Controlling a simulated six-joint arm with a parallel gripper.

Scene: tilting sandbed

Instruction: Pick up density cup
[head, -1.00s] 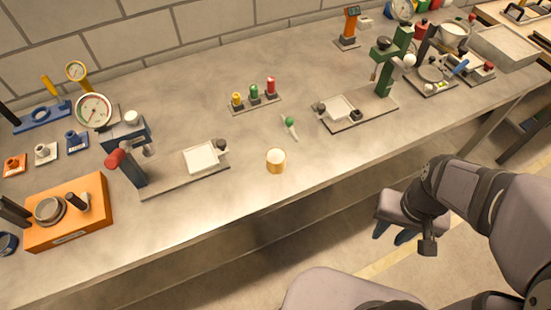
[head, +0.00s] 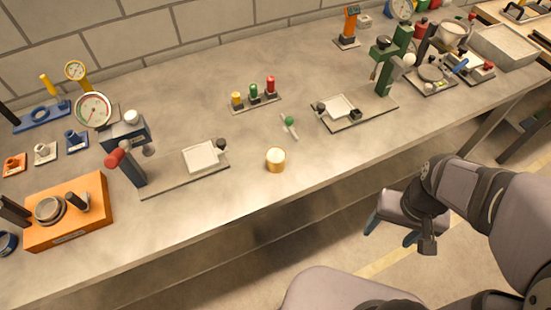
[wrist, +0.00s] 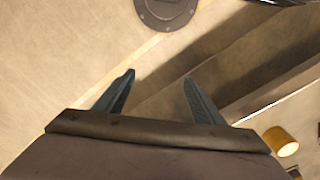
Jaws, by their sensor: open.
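The density cup appears to be the small yellow cup with a pale top (head: 275,160), standing upright near the front edge of the bench. My gripper (head: 391,233) is open and empty. It hangs in front of the bench, over the floor, to the right of the cup and well apart from it. In the wrist view my gripper's two fingers (wrist: 159,80) are spread with nothing between them.
A small tool with a green knob (head: 289,123) lies just behind the cup. A plate stand with a white tray (head: 203,157) is to its left, and another stand (head: 360,110) is behind right. An orange box (head: 70,225) sits far left.

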